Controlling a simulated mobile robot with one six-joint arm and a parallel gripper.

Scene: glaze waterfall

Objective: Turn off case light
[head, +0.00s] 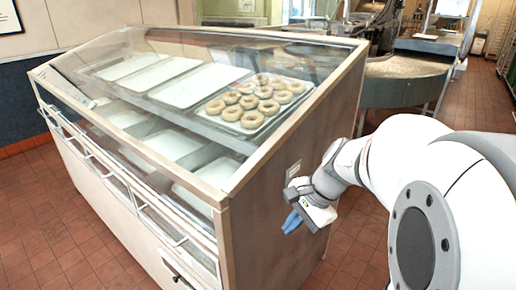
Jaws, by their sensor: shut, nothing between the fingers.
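The glass-topped display case (240,215) fills the middle of the head view. A small pale switch plate (293,170) is on its brown right side panel, just above my gripper. I cannot make out the position of the switch. My gripper (291,222) has blue fingertips and is shut and empty. It is beside the right side panel, a little below the switch plate. I cannot tell whether the fingertips touch the panel. I cannot tell whether the case light is on.
Inside the case, a tray of several donuts (248,116) and several empty white trays (198,86) lie on the shelves. A round metal counter (402,82) stands behind at the right. The red tile floor (55,235) is clear at the left front.

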